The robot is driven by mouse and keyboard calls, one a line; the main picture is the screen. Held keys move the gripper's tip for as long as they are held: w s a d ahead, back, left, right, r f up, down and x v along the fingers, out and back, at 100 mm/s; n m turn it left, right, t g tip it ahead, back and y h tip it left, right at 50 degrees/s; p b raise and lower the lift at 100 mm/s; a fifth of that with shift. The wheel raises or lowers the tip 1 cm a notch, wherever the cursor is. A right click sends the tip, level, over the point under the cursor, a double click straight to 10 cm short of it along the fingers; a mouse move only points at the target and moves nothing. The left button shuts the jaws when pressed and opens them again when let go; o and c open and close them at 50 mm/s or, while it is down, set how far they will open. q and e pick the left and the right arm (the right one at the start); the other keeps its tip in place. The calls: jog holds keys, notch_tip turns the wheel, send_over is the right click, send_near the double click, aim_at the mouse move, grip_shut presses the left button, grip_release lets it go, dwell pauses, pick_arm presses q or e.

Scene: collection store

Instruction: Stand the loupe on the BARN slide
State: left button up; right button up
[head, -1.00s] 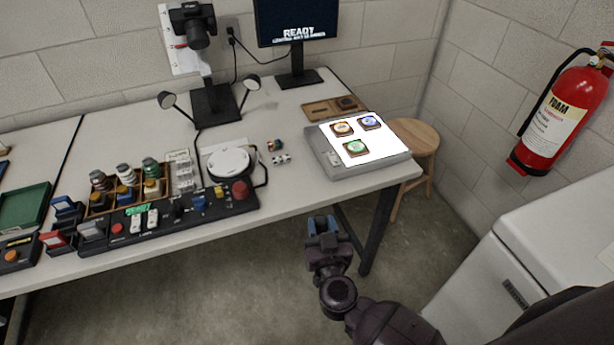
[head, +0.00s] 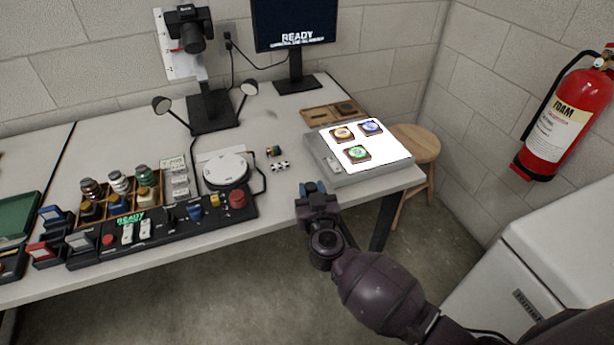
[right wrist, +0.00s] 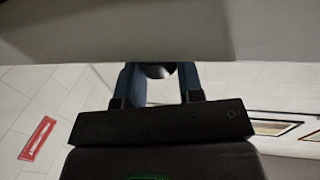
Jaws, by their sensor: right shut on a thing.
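My right gripper (head: 312,188) is by the table's front edge, left of and lower in the picture than the light box. In the right wrist view, its blue fingers (right wrist: 160,85) are shut on a small dark rounded piece, apparently the loupe (right wrist: 156,71), mostly hidden. Three framed slides lie on the lit panel: an orange one (head: 342,133) at back left, a blue one (head: 370,128) at back right, a green one (head: 357,153) at front. Their lettering is too small to tell which is BARN. My left gripper is not in view.
The grey light box (head: 372,177) sits at the table's right end. A wooden tray (head: 318,115) lies behind it, a stool (head: 424,140) stands beside it. A control panel (head: 165,224) and bottle rack (head: 112,208) fill the left. Small items (head: 280,166) lie mid-table.

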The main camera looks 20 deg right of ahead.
jog(key=shift+w+d+f, duration=0.1)
jog(key=shift+w+d, duration=0.05)
jog(key=shift+w, duration=0.45)
jog(key=shift+w+d+b, duration=0.1)
jog(key=shift+w+b, duration=0.2)
jog(key=shift+w, duration=0.3)
jog(key=shift+w+d, duration=0.15)
jog(key=shift+w, duration=0.95)
jog(key=shift+w+d+r, duration=0.1)
jog(key=shift+w+r, duration=0.1)
jog(key=shift+w, duration=0.1)
jog(key=shift+f, duration=0.1)
jog(key=o, duration=1)
jog(key=shift+c, duration=0.2)
